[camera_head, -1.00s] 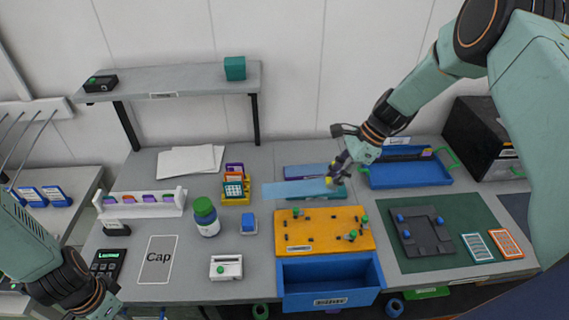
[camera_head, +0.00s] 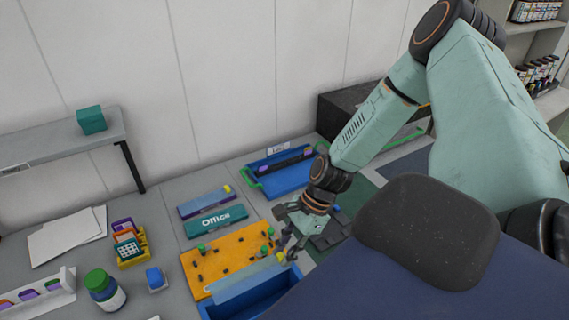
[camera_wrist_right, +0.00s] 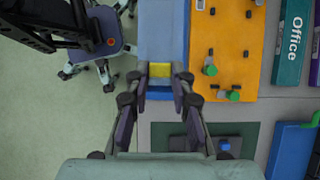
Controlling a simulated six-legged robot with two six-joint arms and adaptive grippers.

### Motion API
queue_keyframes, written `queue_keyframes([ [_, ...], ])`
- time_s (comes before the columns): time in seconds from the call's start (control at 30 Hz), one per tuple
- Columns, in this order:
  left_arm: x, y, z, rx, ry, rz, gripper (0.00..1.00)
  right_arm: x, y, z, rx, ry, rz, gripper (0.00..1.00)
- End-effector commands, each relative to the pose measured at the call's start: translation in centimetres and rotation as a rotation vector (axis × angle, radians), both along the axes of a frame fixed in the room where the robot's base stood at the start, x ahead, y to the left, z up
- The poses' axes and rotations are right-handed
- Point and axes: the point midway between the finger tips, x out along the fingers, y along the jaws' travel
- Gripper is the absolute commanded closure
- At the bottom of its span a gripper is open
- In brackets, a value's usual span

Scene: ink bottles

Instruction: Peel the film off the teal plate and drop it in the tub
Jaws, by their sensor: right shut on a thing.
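The film is a pale blue see-through strip (camera_head: 240,283) with a yellow tab at one end. My right gripper (camera_head: 287,256) is shut on that tab and holds the strip lifted over the front of the orange board and the blue tub (camera_head: 268,296). In the right wrist view the film (camera_wrist_right: 163,30) runs away from the fingertips (camera_wrist_right: 160,78) and covers much of the tub below. The teal plate (camera_head: 217,221), marked "Office", lies bare behind the orange board. My left gripper is out of view.
The orange board (camera_head: 228,256) with small pegs adjoins the tub. A purple plate with a blue strip and yellow tab (camera_head: 204,201) lies behind the teal plate. A blue tray (camera_head: 278,178) stands further back; a green-capped bottle (camera_head: 104,290) stands at left.

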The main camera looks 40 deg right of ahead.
Motion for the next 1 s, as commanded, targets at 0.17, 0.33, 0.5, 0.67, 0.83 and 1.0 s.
queue_keyframes([
  [0.17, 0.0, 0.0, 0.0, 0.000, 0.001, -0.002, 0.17, -0.1, 0.0, -0.9, 0.001, 0.006, 0.000, 1.00],
  [0.33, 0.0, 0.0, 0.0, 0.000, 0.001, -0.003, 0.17, -0.1, -0.1, -1.9, -0.002, 0.004, 0.000, 1.00],
  [0.5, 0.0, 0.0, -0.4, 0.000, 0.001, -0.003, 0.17, -0.1, -0.1, -3.3, -0.003, 0.004, 0.001, 1.00],
  [0.67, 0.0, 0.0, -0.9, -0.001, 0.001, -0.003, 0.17, 0.0, -0.1, -4.7, -0.002, 0.003, 0.000, 1.00],
  [0.83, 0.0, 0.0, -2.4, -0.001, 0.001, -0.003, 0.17, 0.0, -0.1, -6.1, -0.001, -0.001, 0.000, 1.00],
  [1.0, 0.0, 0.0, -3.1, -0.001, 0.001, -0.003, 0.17, 0.0, -0.1, -6.8, -0.001, -0.001, 0.000, 1.00],
])
